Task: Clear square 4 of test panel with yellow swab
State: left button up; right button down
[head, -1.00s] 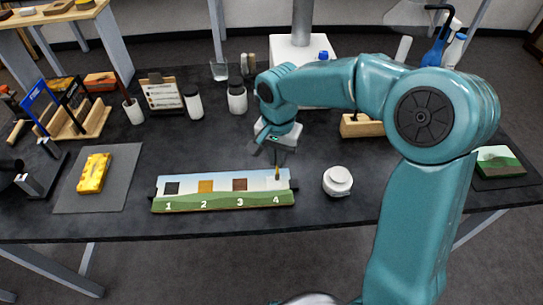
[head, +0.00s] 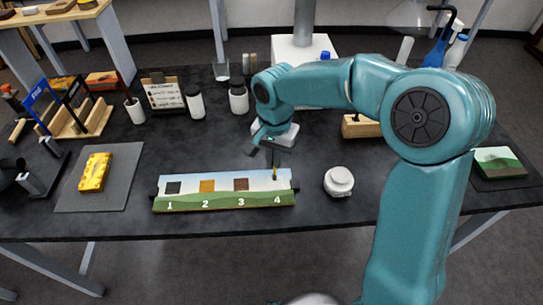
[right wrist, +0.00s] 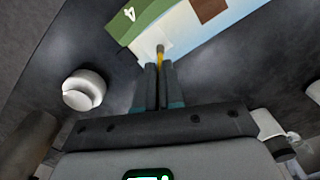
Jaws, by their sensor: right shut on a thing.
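The test panel (head: 225,201) lies on the dark table, with squares numbered 1 to 4 from left to right. Squares 1, 2 and 3 hold a black, an amber and a brown patch. Square 4 (head: 283,184) looks pale, with no dark patch that I can make out. My right gripper (head: 273,150) is shut on the yellow swab (head: 275,173) above square 4. In the right wrist view the swab (right wrist: 160,56) points from the fingers to the panel by the numeral 4. I cannot tell whether its grey tip touches. My left gripper is out of view.
A white round lidded jar (head: 338,181) stands just right of the panel. A yellow sponge-like block (head: 95,172) lies on a grey mat (head: 125,165) at left. Bottles (head: 238,100) and a wooden block (head: 360,127) stand behind.

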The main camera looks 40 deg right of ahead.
jog(key=shift+s+d, duration=0.45)
jog(key=shift+d, duration=0.2)
jog(key=shift+w+a, duration=0.4)
jog(key=shift+a, duration=0.2)
jog(key=shift+w+a, duration=0.35)
jog(key=shift+a, duration=0.2)
jog(key=shift+r, duration=0.1)
notch_tip(320, 180, up, 4)
jog(key=p, duration=0.3)
